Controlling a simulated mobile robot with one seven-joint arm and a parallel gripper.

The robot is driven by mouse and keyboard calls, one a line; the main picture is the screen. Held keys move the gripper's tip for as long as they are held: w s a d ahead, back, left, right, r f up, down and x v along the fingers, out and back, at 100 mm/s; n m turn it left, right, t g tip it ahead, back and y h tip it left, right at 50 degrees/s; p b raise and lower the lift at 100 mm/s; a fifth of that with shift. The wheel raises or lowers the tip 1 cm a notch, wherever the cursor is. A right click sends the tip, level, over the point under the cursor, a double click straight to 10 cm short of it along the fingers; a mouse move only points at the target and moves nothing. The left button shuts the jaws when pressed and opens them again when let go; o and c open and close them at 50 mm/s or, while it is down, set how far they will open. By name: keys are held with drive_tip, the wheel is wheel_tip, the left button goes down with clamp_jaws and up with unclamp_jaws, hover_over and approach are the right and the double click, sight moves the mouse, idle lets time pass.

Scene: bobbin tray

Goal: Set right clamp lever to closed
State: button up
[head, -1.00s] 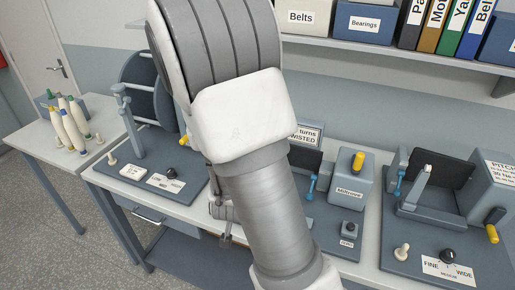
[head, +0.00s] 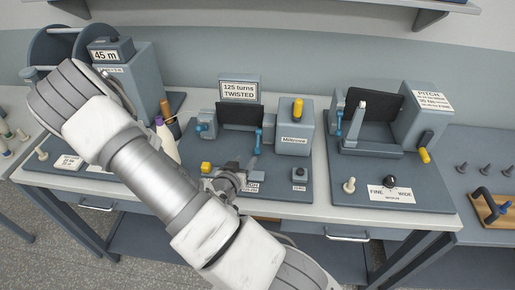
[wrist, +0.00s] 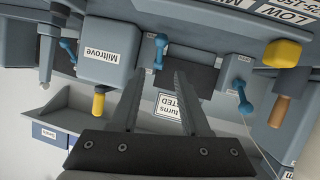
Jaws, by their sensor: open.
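The twisting machine (head: 225,148) with the "125 turns TWISTED" sign stands mid-bench. Its right clamp lever (head: 258,140) is blue and stands roughly upright beside the dark panel; it also shows in the wrist view (wrist: 160,50), where the picture is turned over. The left clamp lever (head: 202,127) is blue too, and shows tilted in the wrist view (wrist: 243,98). My gripper (head: 236,177) is over the front of this machine, its jaws apart and empty. In the wrist view my fingers (wrist: 157,75) have the right lever beyond their tips, apart from it.
A yellow knob (head: 206,168) is left of my gripper. A white bobbin (head: 166,142) stands behind my arm. The pitch machine (head: 390,165) is farther right.

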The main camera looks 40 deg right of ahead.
sight(257, 146)
drive_tip(key=shift+w+d+f+b, duration=0.45)
drive_tip(key=shift+w+d+b, duration=0.1)
drive_tip(key=shift+b, duration=2.25)
drive_tip(key=b, duration=0.3)
drive_tip(key=shift+d+f+b, duration=0.3)
drive_tip(key=shift+d, duration=0.05)
drive_tip(key=x, duration=1.1)
drive_tip(key=shift+w+d+r, duration=0.1)
drive_tip(key=shift+d, duration=0.2)
clamp_jaws()
